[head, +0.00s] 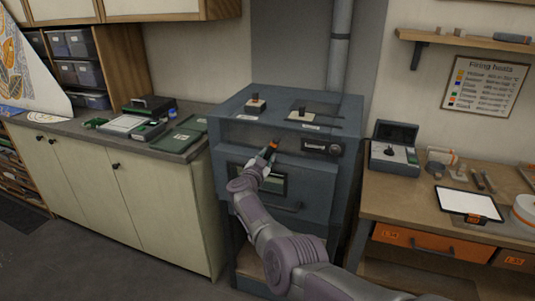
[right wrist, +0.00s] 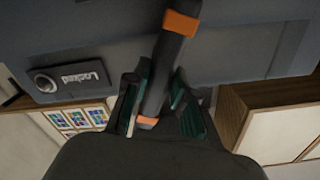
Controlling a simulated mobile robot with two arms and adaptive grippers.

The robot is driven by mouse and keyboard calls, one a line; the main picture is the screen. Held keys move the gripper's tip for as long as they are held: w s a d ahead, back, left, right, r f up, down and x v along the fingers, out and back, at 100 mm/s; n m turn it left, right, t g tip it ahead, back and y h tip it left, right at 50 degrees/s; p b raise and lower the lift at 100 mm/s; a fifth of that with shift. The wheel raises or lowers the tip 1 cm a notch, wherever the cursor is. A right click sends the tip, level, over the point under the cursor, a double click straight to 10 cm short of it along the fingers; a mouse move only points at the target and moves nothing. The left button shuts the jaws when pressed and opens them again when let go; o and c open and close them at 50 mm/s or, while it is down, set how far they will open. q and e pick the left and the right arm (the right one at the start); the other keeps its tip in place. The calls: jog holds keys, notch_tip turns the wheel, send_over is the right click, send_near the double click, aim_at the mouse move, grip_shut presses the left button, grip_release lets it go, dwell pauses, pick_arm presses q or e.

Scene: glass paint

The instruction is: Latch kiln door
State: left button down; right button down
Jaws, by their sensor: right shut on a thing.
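The kiln (head: 345,120) is a blue-grey metal box in the middle of the head view. Its front door (head: 318,180) looks closed against the body, with a dark window (head: 274,183) partly behind my arm. My right gripper (head: 266,157) is at the upper front of the kiln, shut on the dark latch handle (head: 273,146). In the right wrist view the handle (right wrist: 168,62) has orange bands and runs between the fingers (right wrist: 157,105). My left gripper is not in view.
A counter (head: 80,128) with trays and a green case (head: 180,138) stands left of the kiln. A wooden workbench (head: 395,205) with a tablet (head: 468,203) and an open box (head: 394,150) stands right. A door bar (head: 280,206) is below the window.

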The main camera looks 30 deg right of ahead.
jog(key=n+p, duration=0.1)
jog(key=n, duration=0.2)
jog(key=shift+a+f+n, duration=0.1)
jog(key=shift+f+n, duration=0.05)
jog(key=shift+n, duration=0.75)
jog(key=c, duration=1.2)
grip_release()
jog(key=shift+o, duration=1.2)
jog(key=shift+a, duration=0.1)
